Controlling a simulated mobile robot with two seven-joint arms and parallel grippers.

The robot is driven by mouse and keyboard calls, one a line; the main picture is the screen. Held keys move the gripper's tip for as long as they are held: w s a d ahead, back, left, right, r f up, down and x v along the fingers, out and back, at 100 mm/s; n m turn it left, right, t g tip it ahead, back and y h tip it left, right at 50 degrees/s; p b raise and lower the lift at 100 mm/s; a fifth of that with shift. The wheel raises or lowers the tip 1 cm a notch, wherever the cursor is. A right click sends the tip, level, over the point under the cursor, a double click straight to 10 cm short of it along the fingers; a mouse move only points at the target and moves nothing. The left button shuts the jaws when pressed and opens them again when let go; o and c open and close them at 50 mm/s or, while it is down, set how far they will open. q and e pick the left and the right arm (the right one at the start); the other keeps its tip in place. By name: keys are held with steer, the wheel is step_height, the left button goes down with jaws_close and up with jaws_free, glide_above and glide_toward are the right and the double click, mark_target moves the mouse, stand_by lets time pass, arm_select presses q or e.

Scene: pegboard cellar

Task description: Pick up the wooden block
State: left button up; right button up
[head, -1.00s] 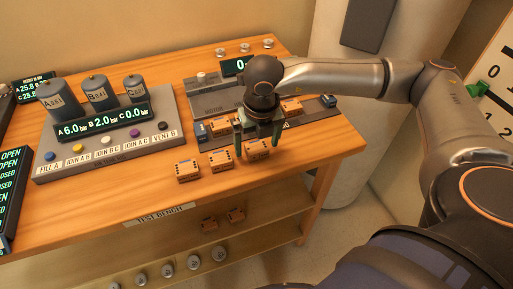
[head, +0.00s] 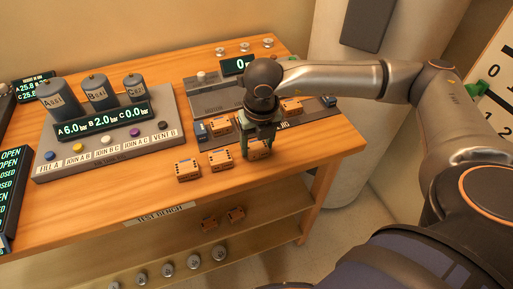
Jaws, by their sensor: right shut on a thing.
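Several small orange-brown wooden blocks with dark marks sit on the test bench (head: 110,200). My right gripper (head: 258,146) points down near the bench's front edge and is shut on one wooden block (head: 259,153), the rightmost of the front row. The fingers are on either side of this block and partly cover it. It appears to be at bench-top level; I cannot tell whether it touches the top. To its left are a second block (head: 221,160) and a third block (head: 187,170). My left gripper is not in view.
Behind my gripper, a dark rail (head: 305,119) carries more blocks, one at its right part (head: 292,106) and one at its left part (head: 219,123). A grey panel with three cylinders (head: 97,95) and coloured buttons stands at left. The front left of the bench is clear.

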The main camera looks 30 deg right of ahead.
steer(key=shift+c, duration=0.9)
steer(key=shift+r, duration=0.1)
